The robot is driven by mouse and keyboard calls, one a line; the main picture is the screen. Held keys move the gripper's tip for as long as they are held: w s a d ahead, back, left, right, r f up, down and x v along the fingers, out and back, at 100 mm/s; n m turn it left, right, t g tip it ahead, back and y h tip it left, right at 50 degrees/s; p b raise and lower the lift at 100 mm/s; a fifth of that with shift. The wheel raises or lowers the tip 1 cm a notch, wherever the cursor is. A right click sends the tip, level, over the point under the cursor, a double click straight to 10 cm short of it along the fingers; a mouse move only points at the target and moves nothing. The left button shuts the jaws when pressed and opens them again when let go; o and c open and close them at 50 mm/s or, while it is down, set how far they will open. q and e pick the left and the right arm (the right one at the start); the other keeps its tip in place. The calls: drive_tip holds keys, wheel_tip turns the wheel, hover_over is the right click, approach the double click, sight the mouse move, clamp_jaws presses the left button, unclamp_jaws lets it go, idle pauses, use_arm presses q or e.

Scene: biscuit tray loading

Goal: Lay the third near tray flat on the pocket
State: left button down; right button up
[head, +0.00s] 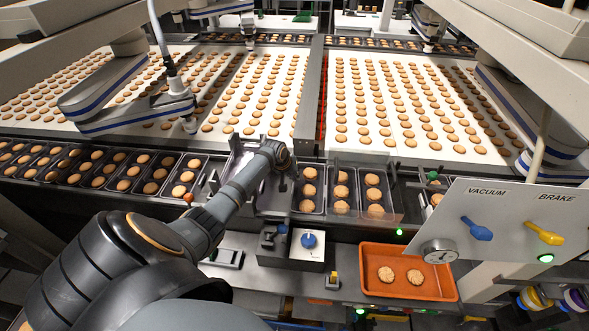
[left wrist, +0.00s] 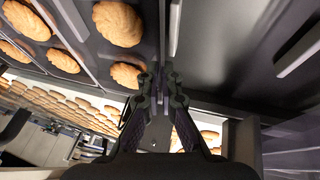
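My left gripper (head: 283,180) reaches in from the lower left to the row of trays. In the left wrist view, its fingers (left wrist: 161,75) are close together on a thin upright wall. This looks like the side wall of an empty dark tray (left wrist: 222,45); the exact contact is partly hidden by the fingertips. In the head view, the empty tray (head: 240,158) shows grey to the left of the gripper, partly covered by my arm. A filled tray (head: 309,206) lies just right of the gripper. The pocket cannot be told apart under the tray and arm. My right gripper does not show.
Filled trays line up left (head: 182,163) and right of the gap. Belts of biscuits (head: 390,100) lie behind. A control box (head: 306,247) with a blue knob and an orange bin (head: 440,286) with two biscuits stand in front. A VACUUM/BRAKE panel (head: 510,215) rises at right.

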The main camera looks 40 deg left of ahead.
use_arm(q)
drive_tip(key=shift+f, duration=0.15)
idle(0.4)
drive_tip(key=c, duration=1.8)
unclamp_jaws()
drive_tip(key=shift+c, duration=0.2)
drive_tip(key=shift+r+p, duration=2.25)
drive_tip(key=shift+p, duration=0.25)
drive_tip(key=shift+o, duration=0.2)
drive_tip(key=o, duration=0.5)
